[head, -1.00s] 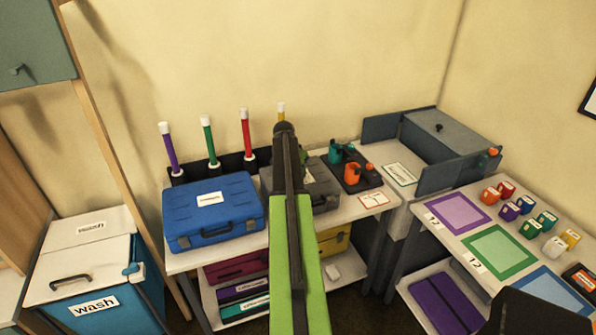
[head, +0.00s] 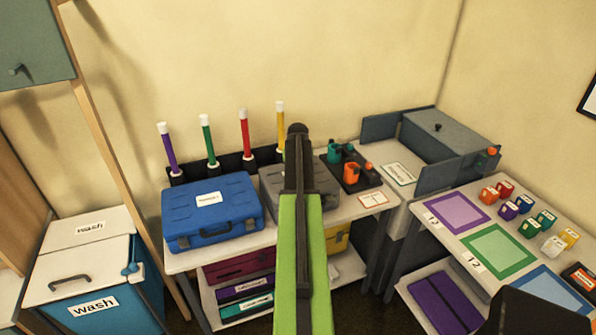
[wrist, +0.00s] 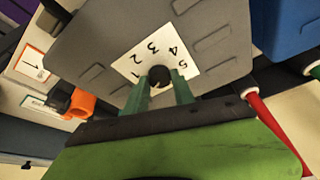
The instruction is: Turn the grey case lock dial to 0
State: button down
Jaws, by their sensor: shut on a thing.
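The grey case (head: 326,182) lies on the white bench, partly hidden behind my arm in the head view. In the wrist view its grey lid (wrist: 95,45) fills the upper middle. A white number plate (wrist: 160,42) on it shows 1 to 5 around a small dark dial (wrist: 158,75). No 0 is visible, and I cannot tell where the dial points. My gripper (wrist: 157,86) has its two teal fingers on either side of the dial, shut on it. In the head view the fingers are hidden by my arm.
A blue case (head: 212,212) lies close left of the grey case. A dark rack (head: 233,162) with several coloured rods stands behind. A black tray (head: 351,172) with orange and teal items is to the right, near a small white card (head: 373,199).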

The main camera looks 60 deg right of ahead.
dwell(0.3)
jog(key=c, duration=1.1)
grip_release()
jog(key=shift+r, duration=0.1)
jog(key=p+v, duration=1.6)
jog(key=v, duration=0.1)
jog(key=shift+r, duration=0.2)
jog(key=shift+d, duration=0.1)
